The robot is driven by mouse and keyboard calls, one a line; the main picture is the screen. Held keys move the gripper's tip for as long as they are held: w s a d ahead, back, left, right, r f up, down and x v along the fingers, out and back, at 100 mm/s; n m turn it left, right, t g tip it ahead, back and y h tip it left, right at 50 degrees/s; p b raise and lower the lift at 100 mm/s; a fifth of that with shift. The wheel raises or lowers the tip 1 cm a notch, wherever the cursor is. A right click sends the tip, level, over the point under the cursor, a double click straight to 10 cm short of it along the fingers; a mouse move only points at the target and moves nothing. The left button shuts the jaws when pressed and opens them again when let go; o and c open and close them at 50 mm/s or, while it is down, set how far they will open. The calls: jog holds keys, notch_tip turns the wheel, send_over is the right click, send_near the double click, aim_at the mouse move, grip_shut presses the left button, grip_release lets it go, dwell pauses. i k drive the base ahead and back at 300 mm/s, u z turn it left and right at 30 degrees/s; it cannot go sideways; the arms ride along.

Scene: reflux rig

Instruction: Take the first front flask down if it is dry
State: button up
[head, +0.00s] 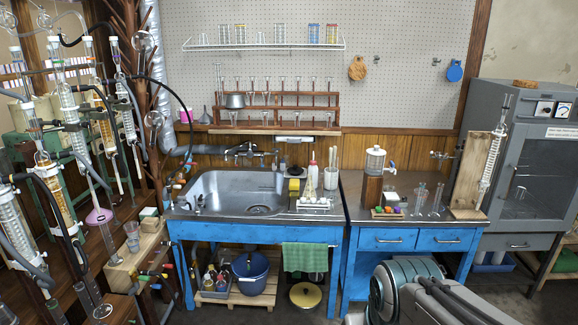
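The reflux rig fills the left side of the head view, with several upright glass condensers (70,115), dark hoses and clamps. A front condenser (55,195) holds amber-coloured parts, and another (12,220) stands at the left edge. Clear glassware (101,309) hangs low at the front, cut close to the bottom edge. A flask with pink colour (98,215) stands behind it. I cannot tell which vessel is the first front flask, or whether it is dry. My gripper is not in view.
A blue bench with a steel sink (236,192) stands in the middle. A blue cabinet (416,239) with glassware and a grey oven (530,165) are to the right. A wooden block (122,272) bears a beaker (132,236) beside the rig. A blue bucket (250,276) is under the sink.

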aim_at(330, 114)
jog(key=z, duration=0.1)
jog(key=i, duration=0.85)
jog(key=z, duration=0.1)
